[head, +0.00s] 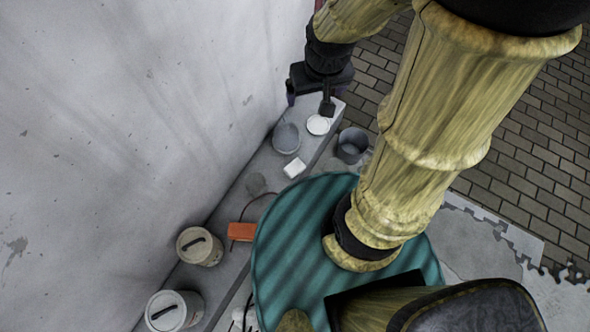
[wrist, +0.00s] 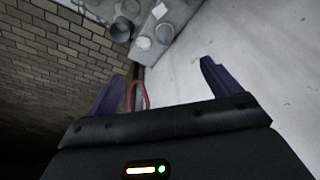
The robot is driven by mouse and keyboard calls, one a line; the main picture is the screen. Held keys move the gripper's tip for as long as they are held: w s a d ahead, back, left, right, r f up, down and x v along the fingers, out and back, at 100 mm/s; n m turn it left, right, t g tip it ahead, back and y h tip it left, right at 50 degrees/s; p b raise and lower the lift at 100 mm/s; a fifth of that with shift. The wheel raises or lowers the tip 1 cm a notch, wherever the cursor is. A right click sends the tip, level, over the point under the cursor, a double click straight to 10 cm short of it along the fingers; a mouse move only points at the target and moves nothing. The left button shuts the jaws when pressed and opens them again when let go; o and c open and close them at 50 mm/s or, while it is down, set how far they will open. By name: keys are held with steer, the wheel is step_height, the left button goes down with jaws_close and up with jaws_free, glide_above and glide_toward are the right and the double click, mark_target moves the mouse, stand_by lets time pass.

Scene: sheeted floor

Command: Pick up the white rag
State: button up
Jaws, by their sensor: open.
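The white rag (head: 294,168) looks like a small, pale, squarish patch on the grey ledge along the wall. A white patch at the top of the wrist view (wrist: 160,11) looks like the same rag. My gripper (head: 316,95) is over the far end of the ledge, beyond the rag and apart from it. In the wrist view my gripper (wrist: 162,70) has its two purple fingers wide apart, with no rag between them. The rag is small in both views, so its folds cannot be made out.
A white round dish (head: 318,124), grey bowl (head: 286,137) and dark bucket (head: 352,145) are near the rag. A red-handled tool (wrist: 137,95) shows by the left finger. An orange block (head: 241,231) and two lidded cans (head: 200,246) are nearer. The wall (head: 130,120) borders the ledge.

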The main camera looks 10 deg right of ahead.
steer(key=shift+o, duration=0.8)
steer(key=w+f+n+b, duration=0.1)
steer(key=w+f+b, duration=0.2)
steer(key=f+b, duration=0.5)
steer(key=w+f+g+b, duration=0.1)
steer(key=w+f+b, duration=0.3)
steer(key=f, duration=0.9)
steer(key=w+f+n+b, duration=0.1)
steer(key=w+f+b, duration=0.3)
steer(key=f+b, duration=0.7)
steer(key=shift+n+b, duration=0.3)
steer(key=shift+b, duration=0.05)
steer(key=n+g+b, duration=0.2)
steer(key=b, duration=2)
glide_above(294, 167)
step_height(294, 167, down, 33)
steer(key=shift+d+p, duration=0.2)
steer(key=shift+p, duration=0.1)
step_height(294, 167, down, 12)
steer(key=b, duration=0.7)
steer(key=shift+f, duration=0.1)
step_height(294, 167, down, 5)
steer(key=b, duration=0.4)
steer(key=shift+s+f+b, duration=0.1)
steer(key=shift+f+b, duration=0.1)
steer(key=shift+b, duration=0.15)
steer(key=shift+a+r, duration=0.1)
